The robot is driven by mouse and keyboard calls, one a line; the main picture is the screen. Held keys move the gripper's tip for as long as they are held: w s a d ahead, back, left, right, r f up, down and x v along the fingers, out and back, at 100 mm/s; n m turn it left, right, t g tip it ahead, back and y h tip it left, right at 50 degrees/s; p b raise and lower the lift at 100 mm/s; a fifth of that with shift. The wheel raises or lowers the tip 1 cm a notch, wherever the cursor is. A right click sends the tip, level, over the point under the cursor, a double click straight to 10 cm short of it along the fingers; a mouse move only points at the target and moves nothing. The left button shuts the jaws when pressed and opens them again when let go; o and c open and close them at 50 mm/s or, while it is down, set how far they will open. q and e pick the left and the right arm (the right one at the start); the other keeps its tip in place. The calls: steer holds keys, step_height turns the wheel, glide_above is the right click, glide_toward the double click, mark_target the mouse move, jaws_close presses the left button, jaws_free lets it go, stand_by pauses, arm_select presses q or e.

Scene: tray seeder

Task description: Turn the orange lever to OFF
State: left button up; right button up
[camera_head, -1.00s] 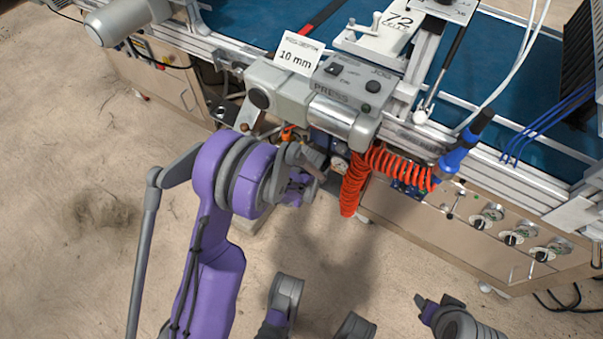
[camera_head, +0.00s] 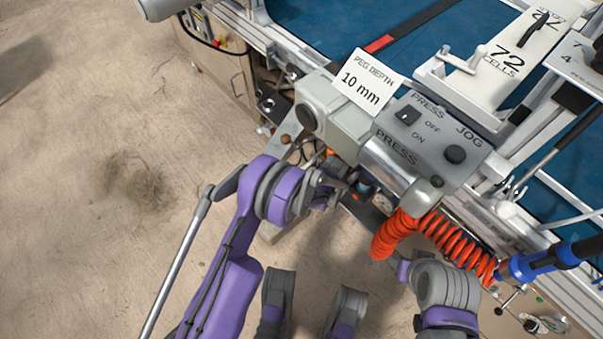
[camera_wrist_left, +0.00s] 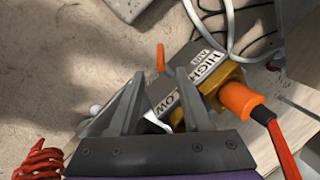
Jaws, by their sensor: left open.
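My left gripper (camera_head: 335,188) is below the front of the press housing in the head view. In the left wrist view its two grey fingers (camera_wrist_left: 159,80) are spread with nothing held between them. A slim upright orange lever (camera_wrist_left: 160,57) stands just beyond the fingertips, near the gap between them, apart from both. A thicker orange piece (camera_wrist_left: 240,98) joins a brass fitting right of the fingers. A label plate (camera_wrist_left: 196,62) with HIGH, AIR and LOW is partly covered by the right finger. No OFF mark shows there. My right gripper (camera_head: 405,270) is low in the head view; its jaws are unclear.
The press housing (camera_head: 425,145) with its switch overhangs the left gripper. A red coiled hose (camera_head: 450,240) hangs between the press and my right arm. In the left wrist view a pale cable (camera_wrist_left: 228,30) runs behind the label plate. Bare floor (camera_head: 100,230) lies left.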

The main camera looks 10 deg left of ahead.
arm_select(q)
steer(key=b+x, duration=0.3)
steer(key=x, duration=0.8)
steer(key=shift+w+f, duration=0.1)
arm_select(e)
steer(key=shift+a+x, duration=0.2)
steer(key=shift+x, duration=1)
arm_select(q)
jaws_close()
